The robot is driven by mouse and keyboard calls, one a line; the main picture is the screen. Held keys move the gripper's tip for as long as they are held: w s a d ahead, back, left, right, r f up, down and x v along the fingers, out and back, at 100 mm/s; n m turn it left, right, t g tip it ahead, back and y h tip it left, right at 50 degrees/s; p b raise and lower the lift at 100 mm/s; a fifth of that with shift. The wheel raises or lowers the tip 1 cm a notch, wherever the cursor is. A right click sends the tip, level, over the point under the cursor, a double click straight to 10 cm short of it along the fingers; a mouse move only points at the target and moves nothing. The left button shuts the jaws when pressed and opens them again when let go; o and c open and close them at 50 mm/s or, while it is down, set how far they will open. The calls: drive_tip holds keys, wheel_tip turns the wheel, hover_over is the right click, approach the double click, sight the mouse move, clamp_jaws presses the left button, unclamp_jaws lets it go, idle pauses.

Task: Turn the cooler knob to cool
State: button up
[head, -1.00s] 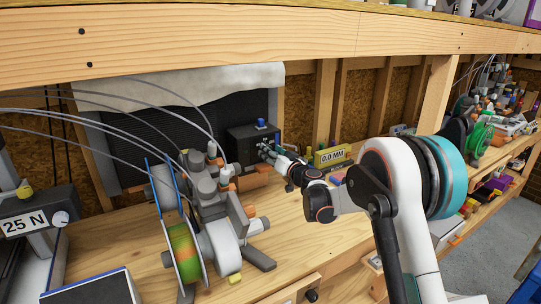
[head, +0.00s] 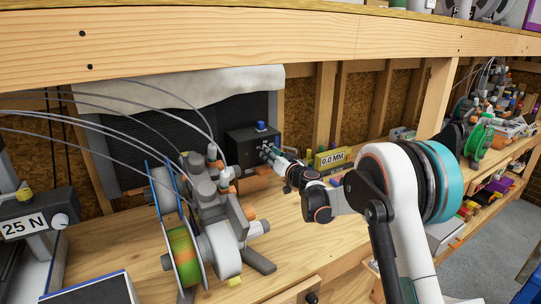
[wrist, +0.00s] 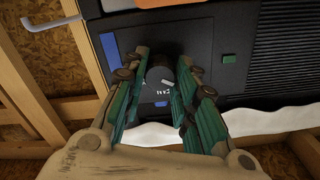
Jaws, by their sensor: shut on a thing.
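The cooler is a black box (head: 238,148) at the back of the bench, below the pale cloth. In the wrist view its dark panel (wrist: 215,80) carries a round dark knob (wrist: 158,76) with a white pointer mark. An orange mark (wrist: 197,70) lies to the right of the knob and a blue mark (wrist: 162,103) below it. My gripper (wrist: 160,66) has its green-sided fingers on both sides of the knob, shut on it. In the head view my gripper (head: 266,150) reaches the box's front face. The fingers hide part of the panel, and its small lettering is unreadable.
A yellow gauge reading 0.0 MM (head: 331,157) stands right of the cooler. A grey spool machine (head: 212,205) with a green-orange reel stands close in front, at left. Thin grey tubes cross the upper left. A wooden beam (head: 270,40) runs above.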

drive_tip(key=shift+m, duration=0.3)
drive_tip(key=m, duration=0.6)
drive_tip(key=shift+p, duration=0.35)
drive_tip(key=m, duration=0.7)
drive_tip(key=shift+m, duration=0.3)
drive_tip(key=m, duration=0.4)
drive_tip(key=shift+m, duration=0.3)
drive_tip(key=m, duration=0.4)
drive_tip(key=shift+m+p, duration=0.3)
drive_tip(key=shift+m, duration=0.1)
drive_tip(key=shift+f, duration=0.1)
drive_tip(key=o, duration=1.1)
